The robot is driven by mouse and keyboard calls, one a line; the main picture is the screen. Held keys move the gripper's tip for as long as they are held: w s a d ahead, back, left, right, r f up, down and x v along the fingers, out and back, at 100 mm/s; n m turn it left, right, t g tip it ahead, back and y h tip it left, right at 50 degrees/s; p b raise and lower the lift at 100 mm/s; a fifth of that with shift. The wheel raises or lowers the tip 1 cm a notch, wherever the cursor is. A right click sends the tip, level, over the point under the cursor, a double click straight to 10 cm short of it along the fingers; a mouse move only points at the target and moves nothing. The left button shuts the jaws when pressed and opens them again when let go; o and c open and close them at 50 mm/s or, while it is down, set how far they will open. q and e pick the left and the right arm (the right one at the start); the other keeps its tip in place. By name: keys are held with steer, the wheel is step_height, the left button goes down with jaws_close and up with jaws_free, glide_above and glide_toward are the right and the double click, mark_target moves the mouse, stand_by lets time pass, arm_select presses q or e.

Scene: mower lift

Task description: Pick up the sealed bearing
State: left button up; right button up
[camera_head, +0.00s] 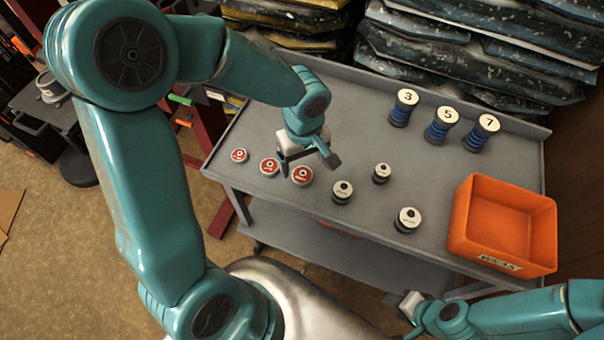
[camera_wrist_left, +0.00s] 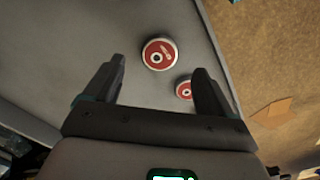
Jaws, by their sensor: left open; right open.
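Three round pieces with red tops and pale rims stand in a row on the grey cart: a left one (camera_head: 239,155), a middle one (camera_head: 269,167) and a right one (camera_head: 302,175). Three pieces with white tops and dark sides stand to their right: a front-left one (camera_head: 342,191), a small one (camera_head: 381,173) and a larger one (camera_head: 409,219). I cannot read which is the sealed bearing. My left gripper (camera_head: 308,160) is open and empty above the right red-topped piece; in the left wrist view a red-topped piece (camera_wrist_left: 160,54) shows between its fingers. My right gripper (camera_head: 408,304) is open, low near the cart's front.
An orange bin (camera_head: 470,246) stands at the cart's right end. Several blue spools, numbered 3 (camera_head: 404,108), 5 (camera_head: 442,125) and 7 (camera_head: 482,132), stand along the back. Stacked bags (camera_head: 470,60) lie behind the grey cart top (camera_head: 340,110).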

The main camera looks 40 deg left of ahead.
mark_target(303, 175)
arm_select(q)
step_height(303, 175, down, 5)
steer(key=shift+w+a+r+p, duration=0.1)
steer(key=shift+w+a+p, duration=0.05)
steer(key=shift+p, duration=0.15)
steer(key=shift+f, duration=0.3)
steer(key=c, duration=1.2)
steer(key=shift+r, duration=0.1)
